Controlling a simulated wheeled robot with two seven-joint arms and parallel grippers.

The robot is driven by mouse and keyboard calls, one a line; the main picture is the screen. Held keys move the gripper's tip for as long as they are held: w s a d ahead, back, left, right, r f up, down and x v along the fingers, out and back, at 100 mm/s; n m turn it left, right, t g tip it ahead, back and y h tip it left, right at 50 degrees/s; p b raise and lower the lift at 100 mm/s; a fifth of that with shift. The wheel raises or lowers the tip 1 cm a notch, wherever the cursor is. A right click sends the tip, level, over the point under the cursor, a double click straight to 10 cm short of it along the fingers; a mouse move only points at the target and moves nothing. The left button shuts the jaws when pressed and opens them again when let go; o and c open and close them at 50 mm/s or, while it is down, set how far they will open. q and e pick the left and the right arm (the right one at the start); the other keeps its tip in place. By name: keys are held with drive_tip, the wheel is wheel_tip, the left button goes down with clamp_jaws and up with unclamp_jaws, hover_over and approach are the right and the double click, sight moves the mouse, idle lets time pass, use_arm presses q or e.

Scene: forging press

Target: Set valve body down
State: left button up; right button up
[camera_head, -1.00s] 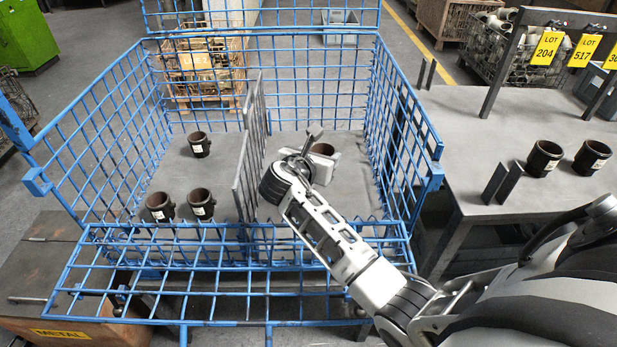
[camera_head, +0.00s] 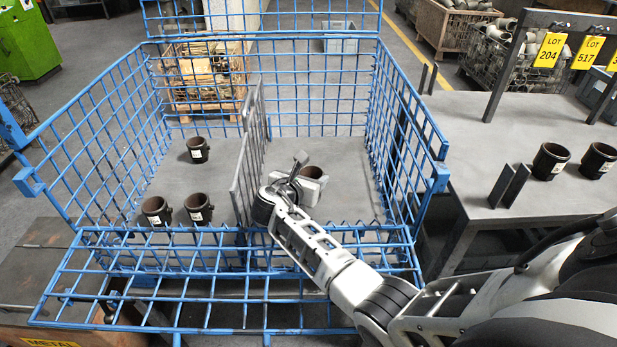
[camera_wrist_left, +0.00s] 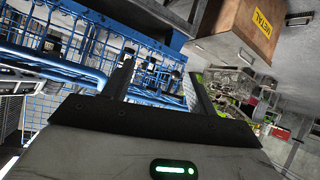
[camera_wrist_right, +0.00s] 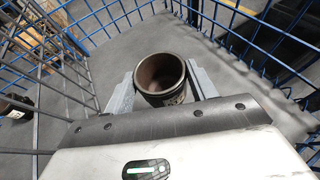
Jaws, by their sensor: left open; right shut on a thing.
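My right gripper (camera_head: 306,178) is inside the right compartment of the blue wire crate (camera_head: 408,222). It is shut on a dark, round valve body (camera_wrist_right: 160,76), whose open mouth faces up in the right wrist view between the two fingers. In the head view the valve body (camera_head: 312,172) is mostly hidden by the gripper. Whether it touches the crate floor I cannot tell. My left gripper (camera_wrist_left: 160,85) is open and empty in its wrist view, outside the blue mesh; it is not seen in the head view.
A grey mesh divider (camera_head: 250,150) splits the crate. Several valve bodies (camera_head: 198,150) stand in the left compartment. Two more valve bodies (camera_head: 550,161) stand on the grey table (camera_head: 470,130) at right, beside an upright metal bracket (camera_head: 508,186). The right compartment floor is otherwise clear.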

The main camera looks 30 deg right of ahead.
drive_tip(key=shift+f, duration=0.35)
drive_tip(key=o, duration=1.3)
drive_tip(key=shift+f, duration=0.15)
drive_tip(key=shift+c, duration=0.2)
